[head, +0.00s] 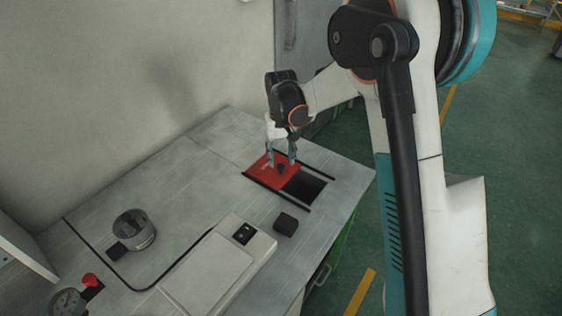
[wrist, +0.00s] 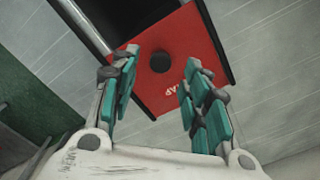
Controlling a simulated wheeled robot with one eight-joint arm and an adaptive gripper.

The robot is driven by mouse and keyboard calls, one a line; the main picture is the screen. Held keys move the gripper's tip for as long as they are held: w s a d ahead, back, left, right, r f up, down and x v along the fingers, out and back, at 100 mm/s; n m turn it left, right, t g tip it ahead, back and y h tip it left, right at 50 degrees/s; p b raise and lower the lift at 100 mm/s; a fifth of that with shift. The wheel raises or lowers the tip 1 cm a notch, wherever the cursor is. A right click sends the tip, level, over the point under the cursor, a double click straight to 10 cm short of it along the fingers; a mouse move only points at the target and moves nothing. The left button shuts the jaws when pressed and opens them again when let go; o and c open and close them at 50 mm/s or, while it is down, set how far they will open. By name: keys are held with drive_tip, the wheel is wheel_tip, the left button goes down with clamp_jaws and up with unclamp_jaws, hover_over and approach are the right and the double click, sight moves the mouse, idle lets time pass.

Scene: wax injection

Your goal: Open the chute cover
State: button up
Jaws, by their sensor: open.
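The chute cover (head: 260,174) is a red plate between two dark rails on the worktop. It sits at the upper left end of the rails, and the dark chute opening (head: 304,187) lies uncovered beside it at the lower right. The cover's round black knob (head: 281,168) also shows in the wrist view (wrist: 160,62). My gripper (head: 281,162) is over the cover with its fingers spread. In the wrist view the fingers (wrist: 161,66) stand apart on either side of the knob with gaps, so nothing is gripped. Their exact height over the cover cannot be told.
A small black block (head: 286,224) and a pale scale-like device (head: 210,268) lie nearer on the worktop (head: 185,180). A round metal canister (head: 134,229) and a gauge with a red knob (head: 68,301) are at the left. A wall bounds the back.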

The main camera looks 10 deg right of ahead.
sight(282, 166)
wheel_tip(282, 166, up, 9)
idle(0.3)
idle(0.4)
drive_tip(key=s+d+r+t, duration=0.2)
drive_tip(key=s+d+r, duration=0.1)
drive_tip(key=s+r, duration=0.3)
drive_tip(key=s+d+r+t, duration=0.1)
drive_tip(key=s+d+r, duration=0.3)
drive_tip(key=s, duration=0.5)
drive_tip(key=s+d+f+t, duration=0.1)
drive_tip(key=s+t, duration=0.3)
drive_tip(key=s, duration=1.1)
drive_tip(key=shift+d, duration=0.45)
